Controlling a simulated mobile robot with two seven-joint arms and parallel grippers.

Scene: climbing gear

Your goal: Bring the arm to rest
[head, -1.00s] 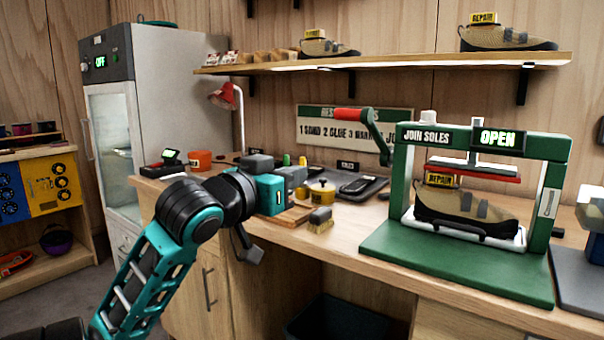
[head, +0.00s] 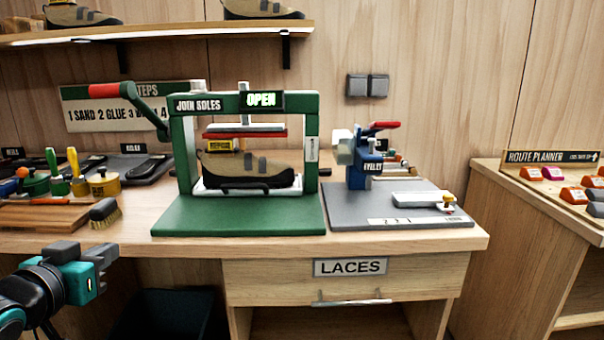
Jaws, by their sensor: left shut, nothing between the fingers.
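My left gripper (head: 106,258) is at the lower left of the head view, at the end of my teal and black left arm (head: 50,285). It is in front of the workbench edge, below the brush. It is shut and holds nothing. My right arm and gripper are not in view.
The workbench (head: 420,245) carries a green sole press (head: 240,215) with a shoe (head: 250,170) in it, an eyelet machine (head: 365,165) on a grey mat, and a brush (head: 103,213) near the front edge. A dark bin (head: 160,312) stands below. A route planner counter (head: 520,215) is at right.

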